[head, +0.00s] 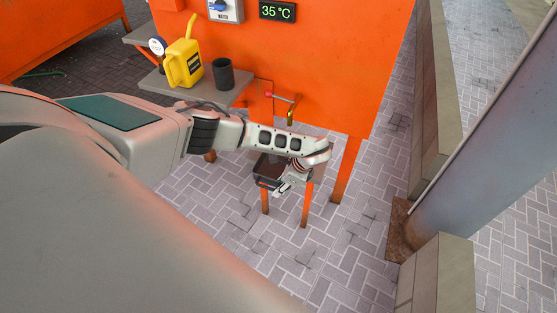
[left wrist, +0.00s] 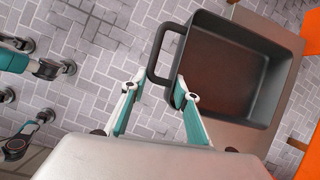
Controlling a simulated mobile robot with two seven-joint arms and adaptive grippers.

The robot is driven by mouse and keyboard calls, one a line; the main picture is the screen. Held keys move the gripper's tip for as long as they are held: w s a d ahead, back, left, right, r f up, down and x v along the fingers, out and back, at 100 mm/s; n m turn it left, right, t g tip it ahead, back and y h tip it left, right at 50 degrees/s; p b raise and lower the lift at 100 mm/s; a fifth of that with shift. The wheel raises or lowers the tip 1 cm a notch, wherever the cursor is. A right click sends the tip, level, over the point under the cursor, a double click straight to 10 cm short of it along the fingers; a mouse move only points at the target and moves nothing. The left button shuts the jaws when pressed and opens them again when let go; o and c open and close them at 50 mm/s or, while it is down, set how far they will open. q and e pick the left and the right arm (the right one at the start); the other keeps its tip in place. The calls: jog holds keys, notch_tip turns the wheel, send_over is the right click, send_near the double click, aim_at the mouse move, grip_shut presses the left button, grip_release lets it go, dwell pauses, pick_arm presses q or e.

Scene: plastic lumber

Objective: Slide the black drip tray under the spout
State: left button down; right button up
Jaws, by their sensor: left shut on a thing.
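The black drip tray (head: 270,168) is an open rectangular pan with a loop handle, resting on a low stand (head: 314,178) with orange legs. In the left wrist view the tray (left wrist: 278,82) is empty and overhangs the stand's edge on the handle side. My left gripper (head: 284,188) is at that handle, and in the left wrist view its fingers (left wrist: 157,92) are shut on it. The spout (head: 291,116) is a brass-coloured tap on the orange panel, above and behind the tray. My left forearm hides part of the stand. My right gripper is out of view.
A grey shelf (head: 165,84) on the orange panel holds a yellow can (head: 183,66), a dark cup (head: 222,73) and a round gauge (head: 157,46). A grey column (head: 485,150) and low wall blocks stand at the right. The paving in front of the stand is clear.

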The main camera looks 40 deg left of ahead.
pick_arm(q)
jog(key=w, duration=0.1)
jog(key=w+b, duration=0.1)
jog(key=w, duration=0.1)
jog(key=shift+a+f, duration=0.2)
jog(key=shift+a, duration=0.2)
jog(key=shift+w+a+b, duration=0.2)
jog(key=shift+w+b, duration=0.65)
jog(key=shift+w, duration=0.25)
jog(key=shift+w+a+b, duration=0.2)
jog(key=shift+w+b, duration=0.2)
jog(key=shift+w, duration=0.3)
jog(key=shift+w+a+b, duration=0.15)
jog(key=shift+w+b, duration=0.25)
jog(key=shift+w, duration=0.3)
jog(key=shift+w+a+b, duration=0.15)
jog(key=shift+w+b, duration=0.15)
jog(key=shift+w, duration=0.25)
jog(key=shift+w+a+r, duration=0.1)
jog(key=shift+w+r, duration=0.05)
jog(key=shift+w, duration=0.3)
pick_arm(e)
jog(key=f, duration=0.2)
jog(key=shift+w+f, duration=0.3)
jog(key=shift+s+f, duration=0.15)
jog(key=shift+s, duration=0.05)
pick_arm(q)
jog(key=shift+f, duration=0.25)
